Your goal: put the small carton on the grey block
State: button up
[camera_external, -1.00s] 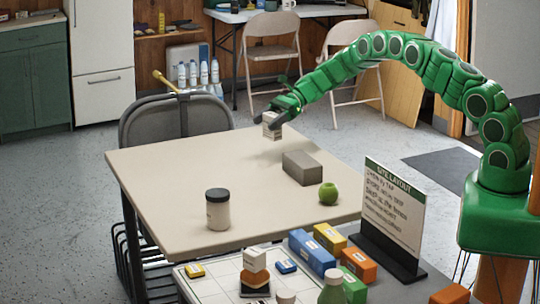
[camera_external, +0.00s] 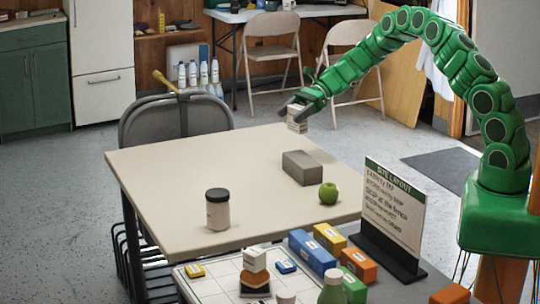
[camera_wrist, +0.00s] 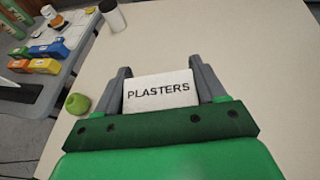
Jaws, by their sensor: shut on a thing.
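The small carton (camera_external: 297,116) is white and carries the word PLASTERS in the wrist view (camera_wrist: 158,92). My gripper (camera_external: 296,108) is shut on it, with one grey finger on each side. It holds the carton in the air near the far right edge of the beige table (camera_external: 160,170). The grey block (camera_external: 303,168) lies on the right part of the table, nearer the external camera and below the carton in that picture. Its top is bare. In the wrist view I cannot make out the block.
A green apple (camera_external: 328,193) sits close to the block's near right side. A white jar with a dark lid (camera_external: 218,209) stands at the table's near side. A sign (camera_external: 393,215) and several coloured boxes stand on the front table. The table's left half is clear.

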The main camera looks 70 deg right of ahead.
jog(key=s+a+r+m+t+h, duration=0.1)
jog(key=s+a+r, duration=0.25)
jog(key=s, duration=0.45)
jog(key=s+a+r+m+t+h, duration=0.1)
jog(key=s+a+r+m, duration=0.2)
jog(key=s, duration=0.6)
jog(key=n, duration=0.1)
send_over(297, 159)
notch_tip(297, 159, down, 10)
jog(key=shift+a+f, duration=0.15)
jog(key=shift+f, duration=0.05)
jog(key=shift+s+f, duration=0.1)
jog(key=shift+f, duration=1.25)
jog(key=shift+f, duration=0.1)
jog(key=o, duration=1)
